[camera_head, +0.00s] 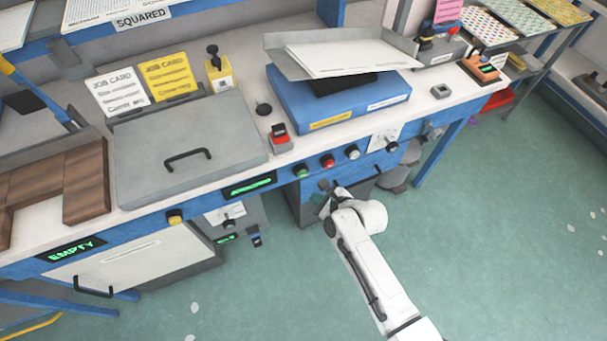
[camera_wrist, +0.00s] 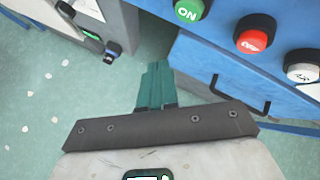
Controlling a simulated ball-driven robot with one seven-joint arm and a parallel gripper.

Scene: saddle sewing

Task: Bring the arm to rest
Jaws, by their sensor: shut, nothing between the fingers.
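My white arm (camera_head: 368,264) reaches up from the bottom of the head view. My gripper (camera_head: 324,196) is in front of the bench, just below the green button (camera_head: 301,171) and the red button (camera_head: 327,161). In the wrist view my gripper (camera_wrist: 155,82) shows as teal fingers, shut together with nothing between them. The green ON button (camera_wrist: 188,10), red button (camera_wrist: 255,33) and white button (camera_wrist: 302,66) lie beyond and to the right of the fingertips, apart from them.
A drawer handle (camera_wrist: 240,95) juts out close to the right of my fingers. The bench (camera_head: 230,190) holds a grey lidded box (camera_head: 190,145) and a blue machine (camera_head: 340,100). The green floor (camera_head: 500,220) at the right is mostly clear.

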